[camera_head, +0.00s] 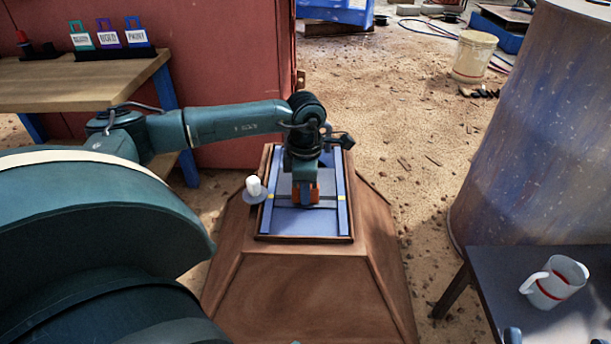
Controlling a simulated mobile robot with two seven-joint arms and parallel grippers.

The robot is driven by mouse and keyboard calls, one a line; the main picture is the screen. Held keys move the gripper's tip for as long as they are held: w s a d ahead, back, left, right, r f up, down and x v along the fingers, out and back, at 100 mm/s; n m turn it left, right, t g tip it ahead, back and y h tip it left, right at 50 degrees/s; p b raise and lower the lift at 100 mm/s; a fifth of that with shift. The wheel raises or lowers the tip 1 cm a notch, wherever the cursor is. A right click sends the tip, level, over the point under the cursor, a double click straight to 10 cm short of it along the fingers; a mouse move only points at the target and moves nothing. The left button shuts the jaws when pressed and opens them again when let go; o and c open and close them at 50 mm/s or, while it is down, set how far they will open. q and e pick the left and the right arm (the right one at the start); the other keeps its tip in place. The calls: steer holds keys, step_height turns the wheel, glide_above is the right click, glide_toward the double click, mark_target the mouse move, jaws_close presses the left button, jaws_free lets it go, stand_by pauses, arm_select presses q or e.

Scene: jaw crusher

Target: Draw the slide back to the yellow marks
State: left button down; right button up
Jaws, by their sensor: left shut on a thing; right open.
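The slide (284,188) is a blue plate between two blue rails on top of a brown tapered pedestal. A yellow mark shows on the left rail (270,197) and another on the right rail (341,197). A dark crosswise line runs across the blue surface close to the level of the marks; I cannot tell whether it is the slide's edge. My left gripper (305,195) points down over the middle of the slide, shut on its grip, with orange parts showing at the fingertips. The gripper hides most of the grip.
A wooden bench (60,90) with tags is at left. A large drum (535,120) and a dark table (490,285) with a white jug (555,283) are at right.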

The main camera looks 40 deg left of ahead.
arm_select(q)
steer(key=c, duration=1.3)
jaws_free()
step_height(320, 180, up, 5)
steer(key=shift+w+p, duration=0.1)
steer(key=shift+p, duration=1)
step_height(320, 180, up, 8)
steer(key=p, duration=0.2)
steer(key=shift+r+p, duration=0.15)
steer(key=shift+p, duration=0.15)
arm_select(e)
steer(key=shift+d+n+h, duration=0.45)
steer(key=shift+n+h, duration=0.05)
